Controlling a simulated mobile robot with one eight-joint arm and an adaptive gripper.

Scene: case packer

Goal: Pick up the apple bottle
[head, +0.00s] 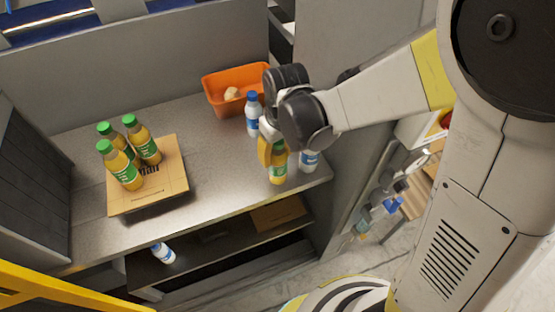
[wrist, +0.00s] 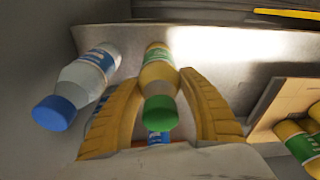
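The apple bottle (head: 279,172), yellow with a green label, stands upright near the right front edge of the grey counter. My gripper (head: 272,155) reaches down over it, with its yellow fingers around its upper part. In the wrist view the bottle (wrist: 158,82) with its green cap lies between the two fingertips of my gripper (wrist: 160,78). The fingertips are very close to its sides; I cannot tell whether both touch it. In the head view my gripper hides its cap. Several similar bottles (head: 122,168) with green caps stand on a cardboard piece at the left.
White bottles with blue caps stand close by, one behind (head: 252,118) and one to the right (head: 310,160). An orange bin (head: 224,106) is at the back. The cardboard (head: 178,178) is at the left. The counter between cardboard and gripper is clear. A white bottle (head: 162,253) lies on the lower shelf.

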